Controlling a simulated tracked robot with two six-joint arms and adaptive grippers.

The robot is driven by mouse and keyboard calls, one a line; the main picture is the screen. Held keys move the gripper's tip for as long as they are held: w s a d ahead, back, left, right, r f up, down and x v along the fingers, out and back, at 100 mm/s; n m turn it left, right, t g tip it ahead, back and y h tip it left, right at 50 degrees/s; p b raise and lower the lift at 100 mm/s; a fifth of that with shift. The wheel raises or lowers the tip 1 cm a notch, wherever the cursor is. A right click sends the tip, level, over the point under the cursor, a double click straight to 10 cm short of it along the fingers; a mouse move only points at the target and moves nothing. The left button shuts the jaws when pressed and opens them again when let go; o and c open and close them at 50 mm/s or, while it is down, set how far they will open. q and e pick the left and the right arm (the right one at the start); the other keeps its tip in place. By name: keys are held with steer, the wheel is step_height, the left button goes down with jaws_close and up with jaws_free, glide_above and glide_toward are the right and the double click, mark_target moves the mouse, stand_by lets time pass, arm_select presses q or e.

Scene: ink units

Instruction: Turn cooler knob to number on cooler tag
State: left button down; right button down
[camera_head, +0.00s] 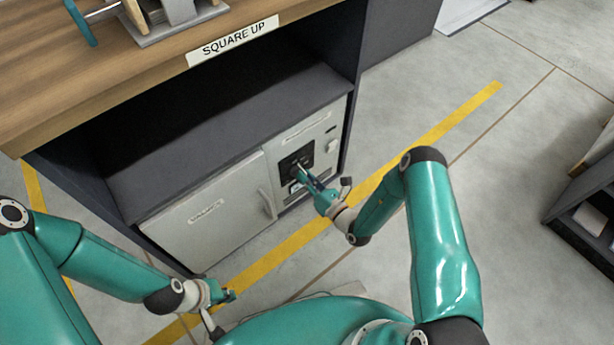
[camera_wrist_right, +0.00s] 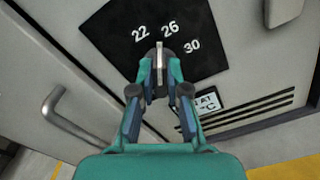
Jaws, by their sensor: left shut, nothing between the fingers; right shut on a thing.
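My right gripper (camera_wrist_right: 160,77) is shut on the knob; in the head view the gripper (camera_head: 303,174) reaches the black panel (camera_head: 286,163). The white cooler tag (camera_wrist_right: 209,101) sits below right of the dial; a finger hides part of it, leaving "AT" and "°C" readable but no number. My left gripper (camera_head: 230,296) is shut and empty, low at the left, away from the cooler.
The grey cooler front (camera_head: 325,125) is under a wooden bench (camera_head: 120,85) labelled "SQUARE UP". A cabinet door (camera_head: 200,225) with a handle (camera_wrist_right: 75,120) is left of the dial. Vent slots (camera_wrist_right: 250,110) lie below right. The floor at right is open, with a dark shelf (camera_head: 585,215) beyond.

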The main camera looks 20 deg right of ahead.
steer(key=shift+d+f+m, duration=0.1)
steer(key=shift+d+m, duration=0.05)
steer(key=shift+m, duration=0.7)
steer(key=shift+d+f+m, duration=0.1)
steer(key=shift+d+m, duration=0.05)
steer(key=shift+m, duration=0.7)
steer(key=shift+w, duration=0.1)
steer(key=c, duration=1.2)
jaws_free()
steer(key=shift+o, duration=0.2)
steer(key=shift+a+r, duration=0.1)
steer(key=v, duration=1.2)
